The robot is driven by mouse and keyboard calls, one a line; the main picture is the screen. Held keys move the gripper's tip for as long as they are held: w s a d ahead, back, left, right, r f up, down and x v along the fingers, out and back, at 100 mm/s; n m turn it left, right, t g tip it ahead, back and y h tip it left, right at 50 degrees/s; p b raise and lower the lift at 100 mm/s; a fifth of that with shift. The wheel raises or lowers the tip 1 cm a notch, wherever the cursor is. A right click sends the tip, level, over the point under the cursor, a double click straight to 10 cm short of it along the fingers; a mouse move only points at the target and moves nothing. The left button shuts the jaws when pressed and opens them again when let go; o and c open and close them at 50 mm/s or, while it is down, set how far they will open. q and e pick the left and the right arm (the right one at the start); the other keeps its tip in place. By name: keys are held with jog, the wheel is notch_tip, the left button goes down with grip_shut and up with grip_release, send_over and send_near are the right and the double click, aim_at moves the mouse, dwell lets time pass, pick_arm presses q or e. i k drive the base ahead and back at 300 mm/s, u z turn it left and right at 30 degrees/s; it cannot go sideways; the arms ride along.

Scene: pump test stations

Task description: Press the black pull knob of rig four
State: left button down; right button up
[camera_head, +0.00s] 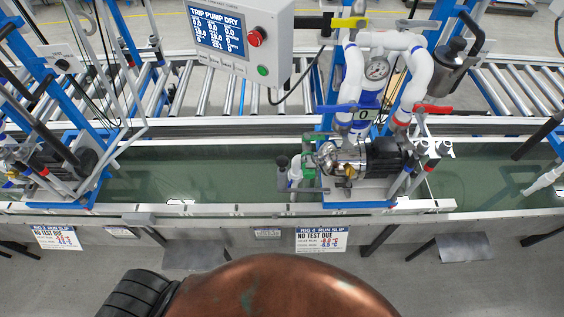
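Rig four stands in the middle of the camera_head view, with a pump (345,158) on a stand in the green water trough. Its paper label (321,239) hangs on the trough's front below. A small dark round cap (282,161) sits at the pump's left, on a light fitting; I cannot tell if it is the black pull knob. White pipes (352,85) with a pressure gauge (377,69) rise behind the pump. Neither of my grippers is in view.
A control box (240,40) with a "TRIP PUMP DRY" screen, red button (257,37) and green button (263,70) stands behind left. Blue (338,108), red (433,108) and yellow (348,22) valve handles surround the pipes. Rig three (75,160) is left; rollers (200,95) run behind.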

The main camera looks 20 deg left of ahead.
aim_at(282, 161)
jog(key=k, duration=0.5)
jog(key=z, duration=1.15)
jog(key=i, duration=1)
jog(key=u, duration=2.4)
